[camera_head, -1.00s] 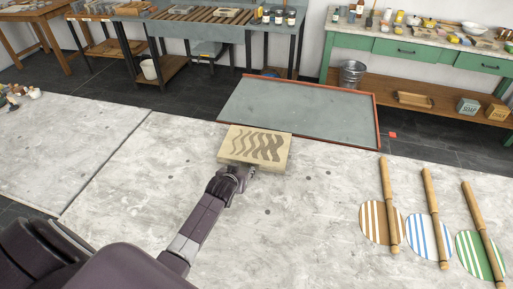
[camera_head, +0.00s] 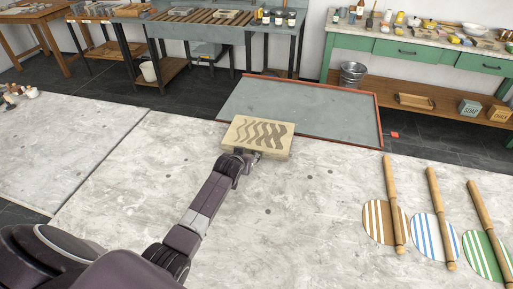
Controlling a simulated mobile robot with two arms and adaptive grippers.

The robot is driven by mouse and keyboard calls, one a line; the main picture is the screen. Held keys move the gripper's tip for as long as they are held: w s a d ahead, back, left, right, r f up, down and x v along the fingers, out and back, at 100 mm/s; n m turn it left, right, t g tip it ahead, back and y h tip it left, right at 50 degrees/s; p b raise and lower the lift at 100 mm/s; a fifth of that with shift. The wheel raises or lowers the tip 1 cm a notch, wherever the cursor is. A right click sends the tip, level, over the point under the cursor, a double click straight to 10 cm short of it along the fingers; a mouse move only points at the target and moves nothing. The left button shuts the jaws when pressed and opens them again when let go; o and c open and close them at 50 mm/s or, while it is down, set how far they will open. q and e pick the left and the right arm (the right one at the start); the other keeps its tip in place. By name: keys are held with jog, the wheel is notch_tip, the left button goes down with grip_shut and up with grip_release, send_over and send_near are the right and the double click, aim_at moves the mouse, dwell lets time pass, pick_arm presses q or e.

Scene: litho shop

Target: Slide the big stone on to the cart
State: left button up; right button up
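The big stone (camera_head: 258,136) is a thick cream slab with dark wavy stripes on its top. It lies flat at the far edge of the pale stained table (camera_head: 300,205). The cart (camera_head: 310,108) has a grey top with a red-brown rim and stands just beyond that edge. My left gripper (camera_head: 246,160) is at the stone's near side, touching or almost touching it. Its fingers are small and dark against the stone, so I cannot tell whether they are open or shut. My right gripper is not in view.
Several striped discs, such as the blue one (camera_head: 434,238), lie on the table at right with wooden rollers (camera_head: 440,215) across them. A metal bucket (camera_head: 352,74) stands beyond the cart, by the green bench (camera_head: 420,52).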

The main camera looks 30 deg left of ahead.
pick_arm(q)
jog(key=shift+w+a+r, duration=0.1)
jog(key=shift+w+r, duration=0.15)
jog(key=shift+w, duration=0.1)
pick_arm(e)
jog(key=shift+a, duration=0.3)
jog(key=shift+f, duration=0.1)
